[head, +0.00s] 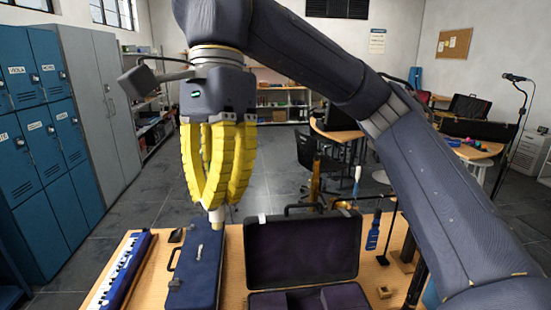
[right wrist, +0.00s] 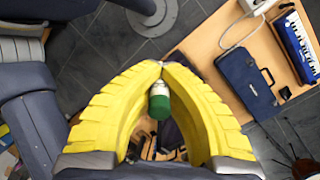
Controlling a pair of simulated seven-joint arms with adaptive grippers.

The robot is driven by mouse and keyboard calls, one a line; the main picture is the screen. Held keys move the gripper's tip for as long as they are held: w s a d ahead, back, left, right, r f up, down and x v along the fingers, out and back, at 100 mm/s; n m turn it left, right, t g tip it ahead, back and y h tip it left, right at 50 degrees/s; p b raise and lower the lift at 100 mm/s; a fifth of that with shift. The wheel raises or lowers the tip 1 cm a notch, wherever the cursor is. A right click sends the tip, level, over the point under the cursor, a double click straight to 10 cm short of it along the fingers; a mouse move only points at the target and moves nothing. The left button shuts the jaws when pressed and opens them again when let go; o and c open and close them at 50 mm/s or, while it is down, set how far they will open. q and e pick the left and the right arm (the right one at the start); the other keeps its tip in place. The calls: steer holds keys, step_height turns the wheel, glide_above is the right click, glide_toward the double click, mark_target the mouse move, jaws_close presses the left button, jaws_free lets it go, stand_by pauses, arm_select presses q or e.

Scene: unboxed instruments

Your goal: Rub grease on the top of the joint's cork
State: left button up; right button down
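My right gripper (head: 214,206) has yellow ribbed fingers whose tips come together high above the table. In the right wrist view its fingertips (right wrist: 160,66) close around a short white stick with a green end (right wrist: 159,104), likely the grease stick. In the head view a pale tip (head: 217,215) of it shows below the fingers, in front of the blue case's far end. A dark upright rod (head: 410,245) stands on the right of the table, partly behind my arm; I cannot tell whether it is the joint, and no cork is clear. My left gripper is out of view.
A closed blue case (head: 197,270) and a blue keyboard (head: 122,272) lie on the left of the table. An open dark case (head: 302,250) fills the middle.

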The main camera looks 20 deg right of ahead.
steer(key=w+d+f, duration=0.1)
steer(key=w+f, duration=0.4)
steer(key=f, duration=0.4)
steer(key=w+d+f+n, duration=0.1)
steer(key=w+f, duration=0.3)
steer(key=f, duration=0.6)
steer(key=w+d+f, duration=0.1)
steer(key=w+f, duration=0.4)
steer(key=f, duration=0.4)
steer(key=shift+n+g, duration=0.5)
steer(key=shift+n, duration=0.2)
steer(key=shift+w+d+f, duration=0.1)
steer(key=shift+d+f, duration=0.55)
steer(key=shift+f, duration=2.4)
steer(key=shift+w+d+f, duration=0.1)
steer(key=shift+d+f, duration=0.5)
steer(key=shift+f, duration=2.4)
steer(key=shift+w+d+f, duration=0.1)
steer(key=shift+d+f, duration=0.55)
steer(key=shift+f, duration=2.4)
steer(key=shift+f, duration=1.85)
steer(key=shift+s+d, duration=0.2)
steer(key=shift+d, duration=0.45)
steer(key=shift+s+d, duration=0.25)
steer(key=shift+d, duration=0.35)
steer(key=shift+s+d, duration=0.2)
steer(key=shift+d, duration=0.45)
steer(key=shift+a, duration=0.1)
